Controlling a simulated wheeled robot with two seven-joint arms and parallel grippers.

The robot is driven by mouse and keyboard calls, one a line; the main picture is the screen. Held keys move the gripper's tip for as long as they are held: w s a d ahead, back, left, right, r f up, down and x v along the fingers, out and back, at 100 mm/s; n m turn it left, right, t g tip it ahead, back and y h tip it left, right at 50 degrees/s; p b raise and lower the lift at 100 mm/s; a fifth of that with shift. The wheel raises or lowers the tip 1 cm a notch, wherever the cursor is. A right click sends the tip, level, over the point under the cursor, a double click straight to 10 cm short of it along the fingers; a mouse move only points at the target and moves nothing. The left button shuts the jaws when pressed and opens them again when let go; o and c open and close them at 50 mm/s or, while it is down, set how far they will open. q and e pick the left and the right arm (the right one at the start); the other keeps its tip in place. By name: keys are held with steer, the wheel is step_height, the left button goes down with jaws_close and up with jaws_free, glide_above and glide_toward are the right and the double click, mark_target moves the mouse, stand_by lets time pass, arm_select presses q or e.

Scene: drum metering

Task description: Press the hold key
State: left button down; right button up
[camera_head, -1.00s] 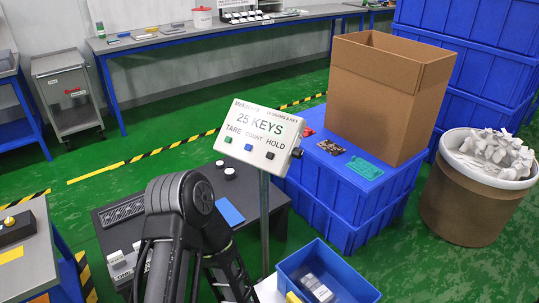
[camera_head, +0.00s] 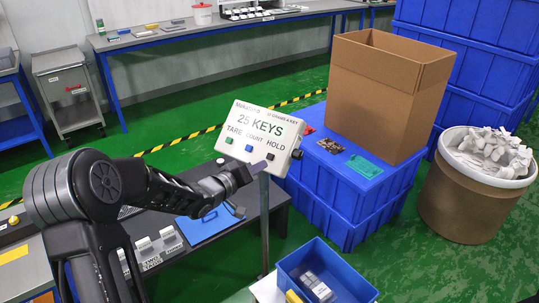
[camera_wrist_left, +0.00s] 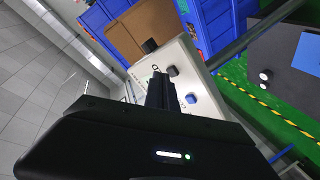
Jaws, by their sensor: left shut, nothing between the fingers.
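The white panel (camera_head: 262,125) stands on a post and has three keys under the labels TARE, COUNT and HOLD. The hold key (camera_head: 270,156) is dark and sits at the right; the blue count key (camera_head: 249,148) and green tare key (camera_head: 229,140) are left of it. My left gripper (camera_head: 258,167) is shut and empty, its tip just below the hold key in the picture. In the left wrist view the shut fingers (camera_wrist_left: 165,90) point at the panel beside the dark key (camera_wrist_left: 172,70) and blue key (camera_wrist_left: 191,98). I cannot tell whether they touch. My right gripper is out of view.
A dark knob (camera_head: 297,154) sticks out of the panel's right side. A blue bin (camera_head: 345,280) is below it. Blue crates (camera_head: 345,208) with a cardboard box (camera_head: 388,95) stand behind right. A dark table (camera_head: 273,208) is behind the post.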

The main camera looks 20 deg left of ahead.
mark_target(270, 157)
arm_select(q)
step_height(270, 157, up, 6)
steer(key=a+t, duration=0.1)
steer(key=a, duration=0.1)
steer(key=shift+w+a, duration=0.15)
steer(key=shift+a, duration=0.15)
steer(key=shift+f, duration=0.15)
steer(key=shift+w+d+f+b, duration=0.2)
steer(key=shift+w+f+b, duration=0.65)
steer(key=shift+w+f, duration=0.2)
steer(key=shift+w+d+f+b, duration=0.2)
steer(key=shift+w+f+b, duration=0.7)
steer(key=shift+w+f, duration=0.1)
steer(key=shift+w+d+f+b, duration=0.2)
steer(key=shift+w+f+b, duration=0.65)
steer(key=shift+w+f, duration=0.2)
steer(key=shift+w+f, duration=0.3)
